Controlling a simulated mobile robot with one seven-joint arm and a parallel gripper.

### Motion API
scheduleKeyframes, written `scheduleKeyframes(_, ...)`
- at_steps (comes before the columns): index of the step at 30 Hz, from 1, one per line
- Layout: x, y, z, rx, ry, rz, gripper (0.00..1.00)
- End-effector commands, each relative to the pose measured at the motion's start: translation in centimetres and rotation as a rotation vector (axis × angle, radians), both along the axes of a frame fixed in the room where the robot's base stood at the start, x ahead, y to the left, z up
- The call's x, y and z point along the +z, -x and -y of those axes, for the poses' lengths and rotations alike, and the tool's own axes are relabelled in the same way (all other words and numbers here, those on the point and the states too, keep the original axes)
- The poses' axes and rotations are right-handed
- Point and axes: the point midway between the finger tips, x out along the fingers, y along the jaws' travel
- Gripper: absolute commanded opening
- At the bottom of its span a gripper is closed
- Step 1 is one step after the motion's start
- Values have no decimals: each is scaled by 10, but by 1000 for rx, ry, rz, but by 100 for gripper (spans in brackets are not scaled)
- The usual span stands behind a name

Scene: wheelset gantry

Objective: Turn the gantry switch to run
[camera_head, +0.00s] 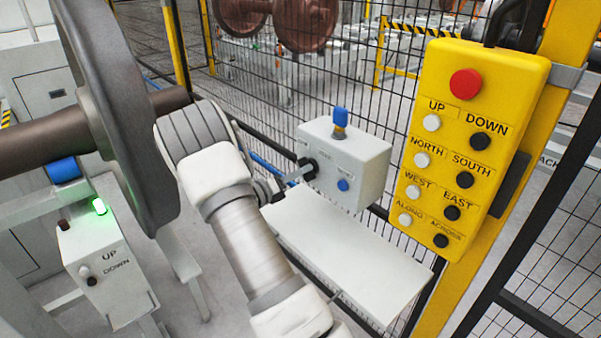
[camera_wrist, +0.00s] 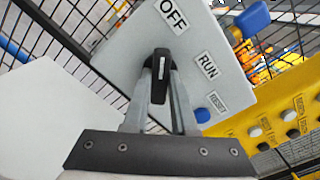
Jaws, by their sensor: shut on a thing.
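The switch box (camera_head: 357,163) is a white-grey box on the mesh fence in the head view; its tilted face (camera_wrist: 125,50) fills the middle of the wrist view. Its black switch knob (camera_wrist: 160,70) bears a white mark. The knob points up in the wrist view, roughly towards the OFF label (camera_wrist: 172,14). The RUN label (camera_wrist: 207,65) is to its right, above a RESET label (camera_wrist: 217,101) and a blue button (camera_wrist: 202,115). My gripper (camera_wrist: 161,88) is shut on the knob, one finger each side. In the head view my gripper (camera_head: 299,173) is partly hidden by my wrist.
A white shelf (camera_head: 345,250) lies just below the box. A yellow pendant (camera_head: 470,150) with several buttons hangs to the right. A large wheel (camera_head: 115,110) on an axle and an UP/DOWN box (camera_head: 105,275) stand left. A blue-topped fitting (camera_head: 340,118) rises from the switch box.

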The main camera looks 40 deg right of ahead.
Motion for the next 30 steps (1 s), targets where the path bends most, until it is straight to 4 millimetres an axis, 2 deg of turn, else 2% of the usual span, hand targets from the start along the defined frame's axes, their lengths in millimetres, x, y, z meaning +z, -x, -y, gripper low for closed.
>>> scheduleKeyframes(11, -2, 0, -1, 1, -14, 176, 0)
scheduleKeyframes(30, -4, 0, -1, 1, -62, 776, 0)
